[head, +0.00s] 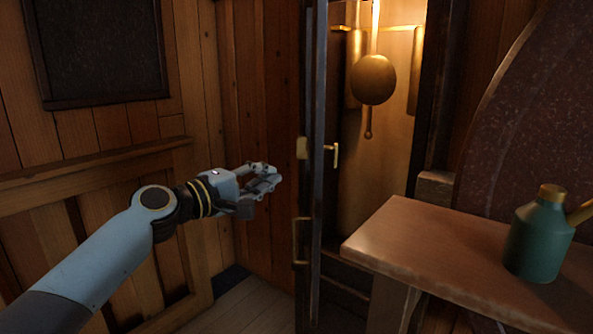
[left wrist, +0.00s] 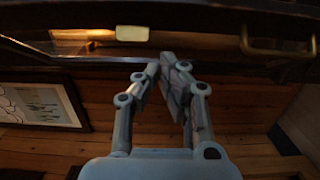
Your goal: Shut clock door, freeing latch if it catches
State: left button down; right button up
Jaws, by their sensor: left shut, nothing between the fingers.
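The clock door (head: 313,170) stands open, seen almost edge-on in the head view, with the lit clock case (head: 380,150) to its right. A brass latch (head: 333,154) is on the door's edge region at mid height, and a brass pull handle (head: 300,240) is lower down. In the left wrist view the dark door (left wrist: 200,20) runs across the top, with a brass handle (left wrist: 278,45) at upper right. My left gripper (head: 272,178) is left of the door, shut and empty, apart from it in the head view. My right gripper is not in view.
A wooden bench (head: 400,235) with a green can (head: 540,240) stands at the right, close to the case opening. A round pendulum (head: 373,80) hangs inside the case. A panelled wood wall (head: 110,130) is behind my left arm.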

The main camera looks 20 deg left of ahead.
aim_at(312, 166)
pick_arm(q)
jog(key=shift+w+d+f+p, duration=0.1)
jog(key=shift+w+d+p, duration=0.15)
jog(key=shift+w+d, duration=0.9)
jog(key=shift+w+d+p, duration=0.25)
jog(key=shift+w+d, duration=0.6)
jog(key=shift+d, duration=0.45)
jog(key=shift+d, duration=0.1)
